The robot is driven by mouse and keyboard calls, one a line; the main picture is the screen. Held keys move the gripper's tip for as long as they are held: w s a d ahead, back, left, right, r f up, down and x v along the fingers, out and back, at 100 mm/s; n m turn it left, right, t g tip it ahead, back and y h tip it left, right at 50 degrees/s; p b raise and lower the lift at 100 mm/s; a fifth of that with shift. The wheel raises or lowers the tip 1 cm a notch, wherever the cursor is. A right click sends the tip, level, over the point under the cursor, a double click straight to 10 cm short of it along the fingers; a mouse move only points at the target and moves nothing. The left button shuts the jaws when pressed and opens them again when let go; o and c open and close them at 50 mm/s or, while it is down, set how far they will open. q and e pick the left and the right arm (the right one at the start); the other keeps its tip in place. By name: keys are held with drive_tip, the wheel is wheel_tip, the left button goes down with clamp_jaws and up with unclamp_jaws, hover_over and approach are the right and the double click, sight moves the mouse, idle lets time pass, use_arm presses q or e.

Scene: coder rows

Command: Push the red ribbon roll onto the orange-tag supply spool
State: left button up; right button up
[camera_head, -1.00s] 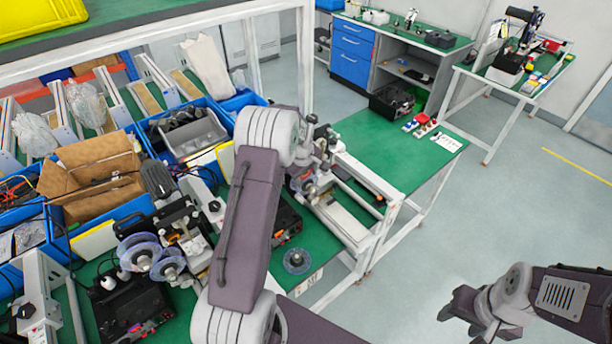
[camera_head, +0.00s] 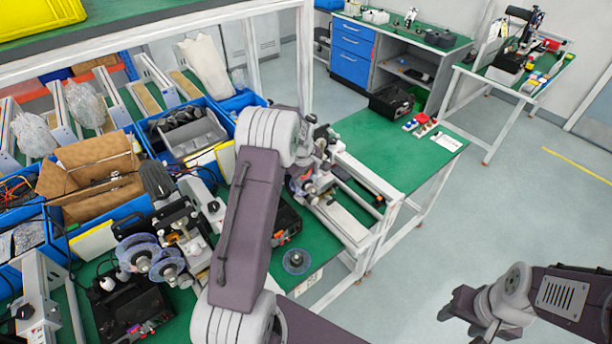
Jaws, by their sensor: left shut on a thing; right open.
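My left gripper (camera_head: 318,165) is small in the picture, beyond my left arm, at the coder machine (camera_head: 335,200) on the green table. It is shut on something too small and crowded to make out. A spool with a clear bluish disc (camera_head: 300,186) sits on that machine, close beside the gripper and partly covered. I cannot make out a red ribbon roll or an orange tag for certain. My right gripper (camera_head: 462,307) is open and empty over the floor at the lower right, away from the table.
A dark disc-shaped spool (camera_head: 296,261) lies flat at the green table's front edge. Another coder with two bluish discs (camera_head: 138,253) stands left of my arm. Blue bins (camera_head: 190,140) line the back. Small coloured blocks (camera_head: 420,122) lie on the clearer right end.

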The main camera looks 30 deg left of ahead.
use_arm(q)
drive_tip(key=shift+w+a+p, duration=0.15)
drive_tip(key=shift+w+a, duration=0.2)
drive_tip(key=shift+a, duration=0.45)
drive_tip(key=shift+w+a+p, duration=0.15)
drive_tip(key=shift+w+a, duration=0.15)
drive_tip(key=shift+a, duration=0.45)
drive_tip(key=shift+a+r, duration=0.1)
idle(0.3)
drive_tip(key=o, duration=1.2)
drive_tip(key=shift+o, duration=1.3)
drive_tip(key=shift+a, duration=0.15)
